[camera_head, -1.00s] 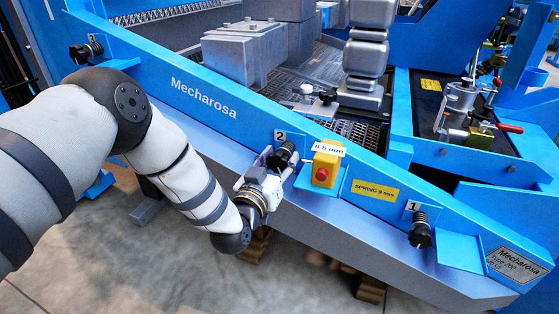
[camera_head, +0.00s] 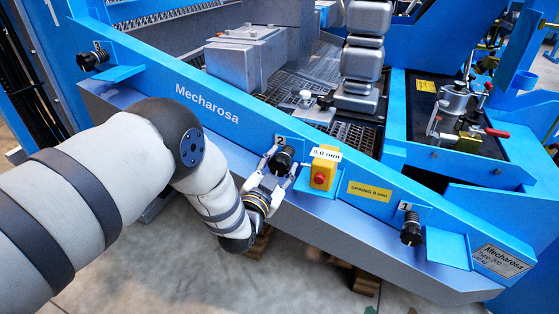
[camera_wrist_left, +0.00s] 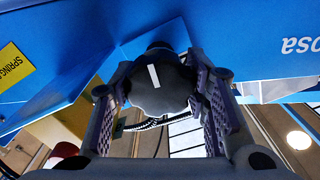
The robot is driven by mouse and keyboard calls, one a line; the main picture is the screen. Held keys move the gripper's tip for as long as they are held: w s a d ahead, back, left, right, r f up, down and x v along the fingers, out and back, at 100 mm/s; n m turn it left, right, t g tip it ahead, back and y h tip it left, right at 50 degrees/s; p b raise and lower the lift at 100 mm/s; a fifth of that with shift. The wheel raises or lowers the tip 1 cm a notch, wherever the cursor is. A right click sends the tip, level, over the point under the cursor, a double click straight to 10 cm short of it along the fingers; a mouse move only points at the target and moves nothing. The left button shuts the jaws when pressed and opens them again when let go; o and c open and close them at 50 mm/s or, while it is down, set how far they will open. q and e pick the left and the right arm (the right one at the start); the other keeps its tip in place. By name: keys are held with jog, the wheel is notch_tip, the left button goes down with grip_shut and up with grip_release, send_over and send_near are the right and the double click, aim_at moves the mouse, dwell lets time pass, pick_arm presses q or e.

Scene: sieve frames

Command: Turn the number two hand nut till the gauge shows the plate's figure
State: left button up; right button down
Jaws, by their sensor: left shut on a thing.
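The number two hand nut (camera_head: 284,158) is a black lobed knob on the blue beam, beside the label 2 (camera_head: 280,139). My left gripper (camera_head: 280,165) is shut on it. In the left wrist view the nut (camera_wrist_left: 160,88), with a white mark on its face, sits between the fingers of the gripper (camera_wrist_left: 163,78). The gauge is a yellow box (camera_head: 331,171) with a red button, right of the nut. Its white display (camera_head: 326,154) seems to read 9.0 mm; the first digit is blurred. The yellow plate (camera_head: 370,191) reads SPRING 9 mm. My right gripper is out of view.
Hand nut one (camera_head: 411,232) is farther right along the beam, beside a blue bracket (camera_head: 448,247). Another black hand nut (camera_head: 93,58) is at the upper left. Grey blocks and a sieve deck (camera_head: 350,135) lie behind the beam. The floor (camera_head: 310,270) in front looks clear.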

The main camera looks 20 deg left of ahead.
pick_arm(q)
jog(key=shift+m, duration=0.8)
jog(key=shift+f+p, duration=0.1)
jog(key=shift+p, duration=0.2)
jog(key=o, duration=1.2)
